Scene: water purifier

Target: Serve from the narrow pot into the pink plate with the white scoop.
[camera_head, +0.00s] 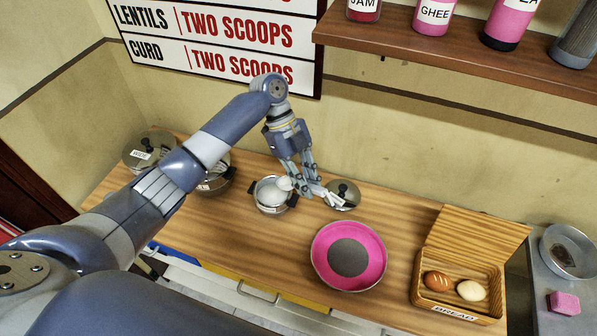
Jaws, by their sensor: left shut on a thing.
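The narrow pot (272,208) appears to be the small open metal pot on the wooden counter, with dark side handles. The pink plate (322,272) has a grey centre and lies in front of the pot to the right. It looks empty. My left gripper (312,190) is shut on the handle of the white scoop (285,184), just right of the pot. The scoop's bowl is over the pot's mouth; I cannot tell how deep it sits or whether it holds food. My right gripper is not in view.
A round metal lid (346,188) lies right of the pot, partly behind the gripper. Lidded pots (150,146) stand at the left, partly behind my arm. A wooden bread box (420,290) holds two rolls. A shelf (450,55) with jars overhangs the back right.

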